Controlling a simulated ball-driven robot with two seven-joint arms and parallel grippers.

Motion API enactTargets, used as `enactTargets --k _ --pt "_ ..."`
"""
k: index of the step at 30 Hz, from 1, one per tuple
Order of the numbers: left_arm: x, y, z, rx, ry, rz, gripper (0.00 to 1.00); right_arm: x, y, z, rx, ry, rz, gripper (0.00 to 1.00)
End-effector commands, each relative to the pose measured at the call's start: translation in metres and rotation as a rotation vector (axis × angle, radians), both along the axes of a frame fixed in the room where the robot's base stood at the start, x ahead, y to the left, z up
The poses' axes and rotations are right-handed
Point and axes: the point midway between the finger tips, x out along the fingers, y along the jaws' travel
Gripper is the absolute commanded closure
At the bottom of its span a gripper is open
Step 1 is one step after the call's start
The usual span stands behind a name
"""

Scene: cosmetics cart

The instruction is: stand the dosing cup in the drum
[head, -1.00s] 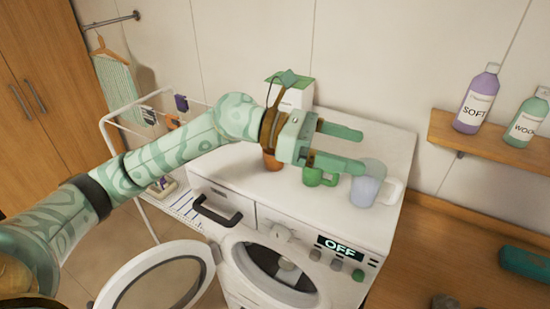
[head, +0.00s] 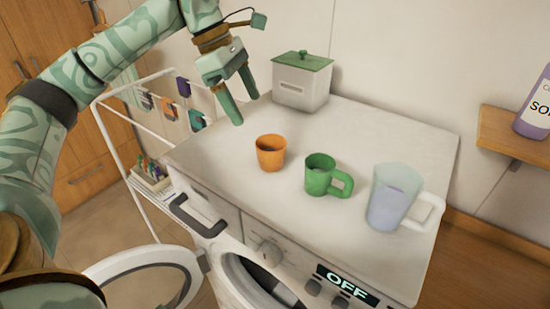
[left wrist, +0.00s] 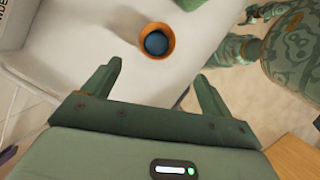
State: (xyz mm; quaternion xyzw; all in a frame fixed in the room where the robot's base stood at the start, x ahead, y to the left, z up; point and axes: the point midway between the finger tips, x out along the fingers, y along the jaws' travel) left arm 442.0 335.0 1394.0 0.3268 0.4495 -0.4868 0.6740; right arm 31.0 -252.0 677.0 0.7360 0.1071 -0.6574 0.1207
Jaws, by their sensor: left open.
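An orange handleless cup (head: 271,153), which looks like the dosing cup, stands upright on top of the washing machine (head: 385,140). Its inside looks dark blue in the left wrist view (left wrist: 157,41). My left gripper (head: 247,110) is open and empty, pointing down above the machine top, up and left of the orange cup in the head view. In the left wrist view the cup lies beyond the open fingers (left wrist: 158,70), apart from them. The drum (head: 250,282) shows only partly behind its opening at the machine's front; the round door (head: 140,275) hangs open to the left.
A green mug (head: 319,175) and a clear jug (head: 390,197) with a white handle stand right of the cup. A white box with a green lid (head: 302,80) stands at the back. A white drying rack (head: 122,150) is left of the machine. A shelf (head: 512,135) is at right.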

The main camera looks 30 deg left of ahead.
Motion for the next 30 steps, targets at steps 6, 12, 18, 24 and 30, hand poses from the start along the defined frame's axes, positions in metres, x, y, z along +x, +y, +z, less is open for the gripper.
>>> enactTargets --k 6,12,18,24,30 --pt "0.007 -0.022 -0.053 -0.002 0.006 -0.005 0.15 0.001 0.0 -0.007 0.0 0.001 0.0 0.19" --pt "0.011 -0.032 -0.077 -0.002 0.002 -0.003 0.15 0.001 0.0 -0.007 0.0 0.001 0.0 0.19" --pt "0.017 -0.041 -0.095 -0.004 0.005 -0.005 0.15 0.0 0.0 -0.004 0.0 0.001 0.0 0.19" --pt "0.023 -0.052 -0.122 -0.003 0.003 -0.002 0.15 0.0 0.0 -0.001 0.0 0.002 0.0 0.19" --pt "0.024 -0.054 -0.127 -0.003 0.002 -0.002 0.15 0.002 0.0 -0.001 0.0 0.0 0.0 0.19"
